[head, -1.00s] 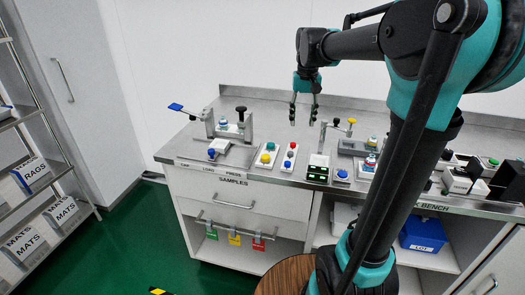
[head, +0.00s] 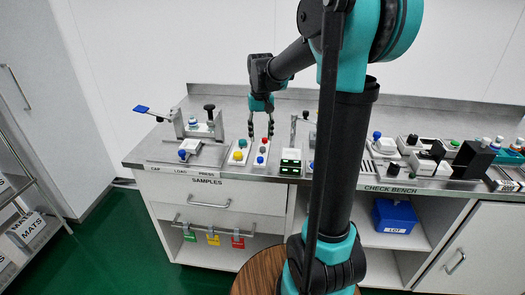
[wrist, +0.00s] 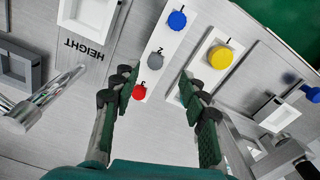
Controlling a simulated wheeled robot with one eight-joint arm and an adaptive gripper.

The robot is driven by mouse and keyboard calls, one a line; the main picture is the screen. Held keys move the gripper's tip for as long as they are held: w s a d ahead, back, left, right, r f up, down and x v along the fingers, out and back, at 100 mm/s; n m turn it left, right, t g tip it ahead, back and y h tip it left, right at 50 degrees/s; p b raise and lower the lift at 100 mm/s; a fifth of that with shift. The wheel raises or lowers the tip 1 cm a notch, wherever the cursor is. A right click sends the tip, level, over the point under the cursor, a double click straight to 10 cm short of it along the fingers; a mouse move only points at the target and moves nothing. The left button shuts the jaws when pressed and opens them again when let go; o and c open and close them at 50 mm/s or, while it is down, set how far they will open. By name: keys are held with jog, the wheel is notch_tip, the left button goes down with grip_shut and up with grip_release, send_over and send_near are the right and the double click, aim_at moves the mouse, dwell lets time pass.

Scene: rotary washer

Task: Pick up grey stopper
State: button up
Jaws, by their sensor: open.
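The grey stopper (wrist: 155,61) sits in the middle of a narrow white strip (wrist: 176,41), between a blue stopper (wrist: 177,20) and a red stopper (wrist: 138,92). In the head view the grey stopper (head: 262,150) is small, on the strip at the bench's front half. My gripper (wrist: 158,90) is open and empty, its two fingers on either side of the strip in the wrist view. The grey stopper appears a little beyond the fingertips, apart from them. In the head view my gripper (head: 260,132) points down above the strip's far end, near the red stopper (head: 264,141).
A white block with a yellow stopper (wrist: 221,57) stands close beside the strip. A metal post fixture (wrist: 35,105) and a plate marked HEIGHT (wrist: 88,45) lie on the other side. A press with a black knob (head: 209,108) stands left on the bench.

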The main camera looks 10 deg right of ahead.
aim_at(263, 148)
jog(key=f, duration=0.4)
jog(key=shift+w+d, duration=0.25)
jog(key=shift+d, duration=0.05)
jog(key=shift+f, duration=0.65)
jog(key=shift+c, duration=0.5)
jog(key=c, duration=0.7)
